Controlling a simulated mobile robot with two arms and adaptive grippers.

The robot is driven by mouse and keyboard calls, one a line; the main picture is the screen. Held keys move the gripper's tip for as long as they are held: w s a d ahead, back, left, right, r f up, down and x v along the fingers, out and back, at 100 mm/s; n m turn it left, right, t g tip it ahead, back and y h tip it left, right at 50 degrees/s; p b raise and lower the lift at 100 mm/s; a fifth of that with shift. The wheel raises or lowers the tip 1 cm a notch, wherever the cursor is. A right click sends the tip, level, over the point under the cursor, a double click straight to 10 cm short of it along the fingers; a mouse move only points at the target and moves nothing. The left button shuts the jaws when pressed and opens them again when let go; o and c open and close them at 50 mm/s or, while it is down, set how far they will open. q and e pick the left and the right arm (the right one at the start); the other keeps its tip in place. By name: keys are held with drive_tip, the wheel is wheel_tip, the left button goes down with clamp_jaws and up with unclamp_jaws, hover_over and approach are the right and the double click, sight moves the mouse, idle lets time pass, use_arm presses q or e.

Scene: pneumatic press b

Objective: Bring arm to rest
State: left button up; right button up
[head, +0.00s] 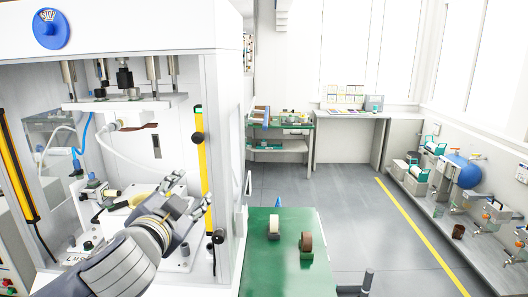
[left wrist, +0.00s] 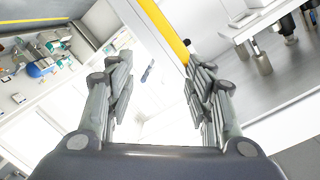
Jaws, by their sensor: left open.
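My left arm reaches from the bottom left of the head view into the opening of the white press (head: 222,120). My left gripper (head: 194,192) is at the front right of the press opening, beside the yellow strip (head: 199,150) on the right post. Its fingers are spread and nothing shows between them. In the left wrist view the gripper (left wrist: 158,75) is also open and empty, with white panel and a yellow strip (left wrist: 165,32) beyond it. My right gripper does not show in either view.
The press's upper plate (head: 130,103) hangs on rods above my arm. A shelf bench with equipment (head: 462,215) lines the right wall. Open grey floor (head: 345,205) lies between.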

use_arm(q)
drive_tip(key=s+f+n+g, duration=0.25)
drive_tip(key=s+f, duration=0.25)
drive_tip(key=f, duration=0.7)
drive_tip(key=s+f+n+g, duration=0.1)
drive_tip(key=s+f+g, duration=0.4)
drive_tip(key=f, duration=0.7)
drive_tip(key=s+a+f+n+g+y, duration=0.1)
drive_tip(key=s+a+f+n+g, duration=0.15)
drive_tip(key=s+f, duration=0.75)
drive_tip(key=s+a+f+n+g, duration=0.1)
drive_tip(key=s+a+f+g, duration=0.15)
drive_tip(key=s+f, duration=0.7)
drive_tip(key=s+f+g+b, duration=0.1)
drive_tip(key=s+f+b, duration=0.1)
drive_tip(key=f, duration=1.2)
drive_tip(key=s+f+g+b, duration=0.1)
drive_tip(key=s+f+b, duration=0.15)
drive_tip(key=f, duration=1.15)
drive_tip(key=s+a+f+g+b, duration=0.1)
drive_tip(key=s+a+f+b, duration=0.2)
drive_tip(key=s+f, duration=1.4)
wheel_tip(320, 180, down, 3)
drive_tip(key=shift+s+r, duration=0.1)
drive_tip(key=shift+s, duration=0.15)
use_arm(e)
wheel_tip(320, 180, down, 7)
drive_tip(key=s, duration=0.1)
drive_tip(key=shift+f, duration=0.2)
